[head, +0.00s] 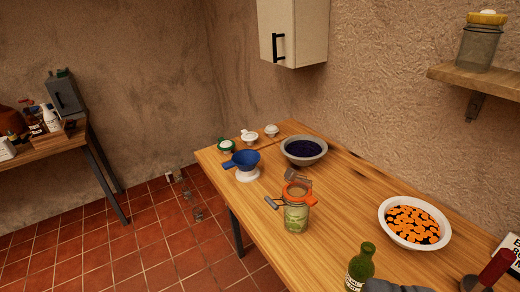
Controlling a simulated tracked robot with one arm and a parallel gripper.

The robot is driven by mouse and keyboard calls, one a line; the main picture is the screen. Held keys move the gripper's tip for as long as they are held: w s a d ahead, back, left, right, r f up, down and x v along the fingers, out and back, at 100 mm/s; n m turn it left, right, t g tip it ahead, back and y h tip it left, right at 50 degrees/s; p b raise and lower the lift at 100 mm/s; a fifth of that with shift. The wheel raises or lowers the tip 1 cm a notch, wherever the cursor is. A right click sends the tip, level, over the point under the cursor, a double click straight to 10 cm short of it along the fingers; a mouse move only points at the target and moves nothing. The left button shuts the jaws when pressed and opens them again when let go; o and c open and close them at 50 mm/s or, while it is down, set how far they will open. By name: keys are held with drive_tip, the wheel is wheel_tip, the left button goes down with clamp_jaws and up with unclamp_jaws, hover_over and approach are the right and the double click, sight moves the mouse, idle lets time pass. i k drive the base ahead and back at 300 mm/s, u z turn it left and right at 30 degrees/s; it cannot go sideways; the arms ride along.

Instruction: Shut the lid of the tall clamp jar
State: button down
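The tall clamp jar (297,217) stands upright on the wooden table, right of the table's left edge. It is clear glass with a pale green label and an orange ring around its mouth. Its glass lid (298,178) appears raised behind the mouth, so the jar looks open. A grey metal clamp piece (271,202) sticks out to the left of the rim. My gripper cannot be made out in this view. A dark grey shape is cut off at the bottom edge, and I cannot tell what it is.
A blue funnel on a white base (247,174) and a bowl of dark berries (321,149) stand behind the jar. A bowl of orange slices (388,208) is right. A green bottle (361,266) stands in front. Small grey pieces (187,195) show against the tiled floor.

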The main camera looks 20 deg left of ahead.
sight(290, 174)
drive_tip(key=i, duration=1.2)
drive_tip(key=z, duration=0.65)
